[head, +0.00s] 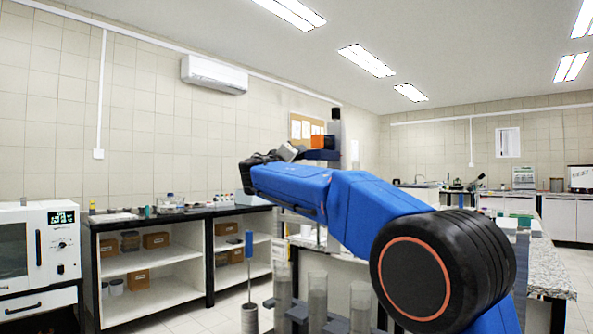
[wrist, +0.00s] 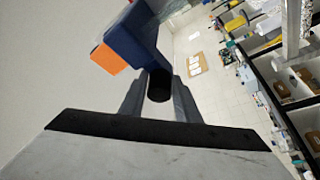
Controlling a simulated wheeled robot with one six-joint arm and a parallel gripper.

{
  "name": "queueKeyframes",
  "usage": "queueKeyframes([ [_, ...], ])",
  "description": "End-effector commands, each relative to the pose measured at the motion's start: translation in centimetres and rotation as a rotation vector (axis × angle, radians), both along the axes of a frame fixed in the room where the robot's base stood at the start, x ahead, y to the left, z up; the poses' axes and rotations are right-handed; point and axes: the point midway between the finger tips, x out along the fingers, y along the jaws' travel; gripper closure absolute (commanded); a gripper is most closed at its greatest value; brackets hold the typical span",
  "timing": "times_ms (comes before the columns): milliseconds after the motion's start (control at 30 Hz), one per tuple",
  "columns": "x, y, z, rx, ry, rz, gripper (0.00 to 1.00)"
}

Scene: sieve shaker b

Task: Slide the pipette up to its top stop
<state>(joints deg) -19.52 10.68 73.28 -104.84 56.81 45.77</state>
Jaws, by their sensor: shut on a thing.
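The pipette's slide shows as a dark blue bracket (head: 323,155) with an orange block (head: 318,141), on a tall dark upright (head: 336,124) in the head view. In the wrist view the blue bracket (wrist: 134,32) and orange block (wrist: 106,58) are at upper left. My gripper (head: 298,151) is at the bracket's left side. In the wrist view its two grey fingers (wrist: 158,102) are shut around a dark round piece (wrist: 158,84) below the bracket. I cannot make out the pipette's tube clearly, nor the top stop.
Several clear cylinders (head: 317,296) stand below my arm. A blue-handled rod (head: 248,258) stands left of them in a grey cylinder. A shelf bench (head: 150,222) and a white oven (head: 40,250) line the left wall. The air around the upright's top looks free.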

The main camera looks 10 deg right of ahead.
Motion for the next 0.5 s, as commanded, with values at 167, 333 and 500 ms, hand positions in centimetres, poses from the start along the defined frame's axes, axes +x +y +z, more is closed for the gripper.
queueKeyframes([
  [167, -0.09, -0.1, 0.82, 0.001, -0.003, -0.001, 1.0],
  [333, -0.14, -0.14, 0.92, 0.0, -0.004, -0.002, 1.0],
  [500, -0.19, -0.16, 0.98, 0.0, -0.006, -0.002, 0.6],
])
